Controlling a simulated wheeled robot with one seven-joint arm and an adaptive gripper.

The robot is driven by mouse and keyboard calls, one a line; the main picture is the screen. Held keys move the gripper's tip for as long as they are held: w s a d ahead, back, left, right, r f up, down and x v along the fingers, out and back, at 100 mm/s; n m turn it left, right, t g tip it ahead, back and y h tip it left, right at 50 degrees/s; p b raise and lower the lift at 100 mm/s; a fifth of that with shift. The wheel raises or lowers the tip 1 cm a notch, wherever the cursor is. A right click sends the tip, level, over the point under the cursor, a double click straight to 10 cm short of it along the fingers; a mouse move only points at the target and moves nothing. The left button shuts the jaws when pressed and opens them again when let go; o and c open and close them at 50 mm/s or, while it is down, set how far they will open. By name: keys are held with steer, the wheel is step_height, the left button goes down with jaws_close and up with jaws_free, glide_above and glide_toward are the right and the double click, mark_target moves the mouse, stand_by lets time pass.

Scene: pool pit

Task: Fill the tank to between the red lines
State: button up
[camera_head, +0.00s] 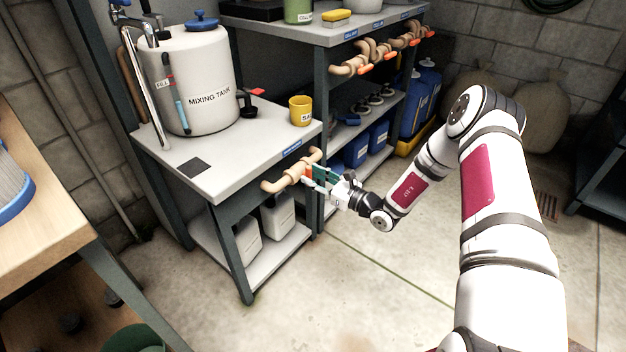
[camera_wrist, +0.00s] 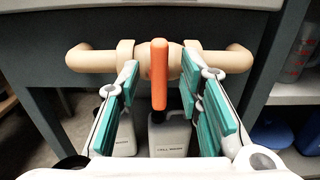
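The white mixing tank (camera_head: 207,75) stands on the bench with its blue lid on. Its sight gauge (camera_head: 181,112) shows a blue column, with red marking near the FILL label (camera_head: 163,84); the exact level against the lines is too small to tell. A tan pipe (camera_head: 277,184) runs along the bench's front edge and carries an orange valve handle (camera_wrist: 159,74). My gripper (camera_head: 318,176) is at this pipe. In the wrist view, my gripper's teal-padded fingers (camera_wrist: 165,92) are open on both sides of the upright handle, with gaps beside it.
A chrome faucet (camera_head: 150,85) stands left of the tank. A yellow mug (camera_head: 300,110) sits at the bench's right end. White jugs (camera_head: 278,217) stand on the shelf below. A rack to the right has more pipes with orange handles (camera_head: 364,69). The floor in front is clear.

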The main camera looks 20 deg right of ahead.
steer(key=shift+w+a, duration=0.2)
steer(key=shift+w, duration=0.05)
jaws_close()
steer(key=shift+s+a+n+p, duration=0.1)
steer(key=shift+n+p, duration=0.2)
steer(key=shift+n, duration=1.25)
steer(key=shift+s+a+n+p, duration=0.1)
steer(key=shift+n+p, duration=0.2)
steer(key=shift+n, duration=1.25)
steer(key=shift+f, duration=0.1)
jaws_free()
